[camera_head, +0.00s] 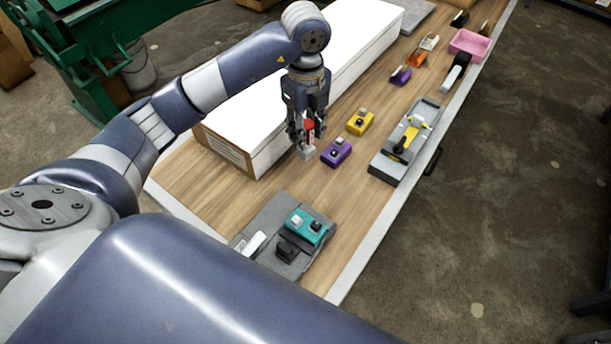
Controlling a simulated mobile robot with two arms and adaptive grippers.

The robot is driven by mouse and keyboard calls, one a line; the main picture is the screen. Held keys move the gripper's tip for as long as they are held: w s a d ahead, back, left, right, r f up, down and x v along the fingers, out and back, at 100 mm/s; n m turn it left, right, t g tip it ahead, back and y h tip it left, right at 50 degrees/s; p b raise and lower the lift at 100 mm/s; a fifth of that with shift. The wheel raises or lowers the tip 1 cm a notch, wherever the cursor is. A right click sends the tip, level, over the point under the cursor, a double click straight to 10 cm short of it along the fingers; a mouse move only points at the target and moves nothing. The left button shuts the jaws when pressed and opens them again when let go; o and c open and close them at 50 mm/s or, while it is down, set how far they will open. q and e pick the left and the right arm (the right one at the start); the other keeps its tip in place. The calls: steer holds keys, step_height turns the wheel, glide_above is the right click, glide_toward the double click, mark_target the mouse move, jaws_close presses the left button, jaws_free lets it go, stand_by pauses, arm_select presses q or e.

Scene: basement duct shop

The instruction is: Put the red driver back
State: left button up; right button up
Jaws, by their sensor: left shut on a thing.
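My left gripper (307,138) points down over the workbench, beside the long white box. It is shut on a red thing (309,126), which looks like the red driver; the fingers hide most of it. A small pale grey piece (306,153) shows just below the fingertips; I cannot tell whether it is part of the held thing or a separate block. A grey holder (387,168) with a yellow and black tool (405,146) lies near the bench's right edge. My right gripper is not in view.
The long white box (268,157) runs along the bench (190,187). A purple box (336,152) and a yellow box (360,122) stand right of the gripper. A teal box (306,227) sits on a grey mat in front. A pink tray (470,44) is far back.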

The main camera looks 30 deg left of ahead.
arm_select(q)
steer(key=shift+w+a+f+n, duration=0.15)
steer(key=shift+f+n, duration=0.05)
steer(key=shift+n, duration=1)
steer(key=shift+f, duration=0.25)
step_height(320, 180, down, 9)
steer(key=p, duration=0.2)
steer(key=shift+f+p, duration=0.1)
steer(key=shift+p, duration=0.2)
steer(key=shift+f, duration=0.15)
steer(key=shift+f, duration=0.2)
steer(key=o, duration=1.1)
steer(key=shift+c, duration=0.2)
steer(key=shift+r, duration=0.1)
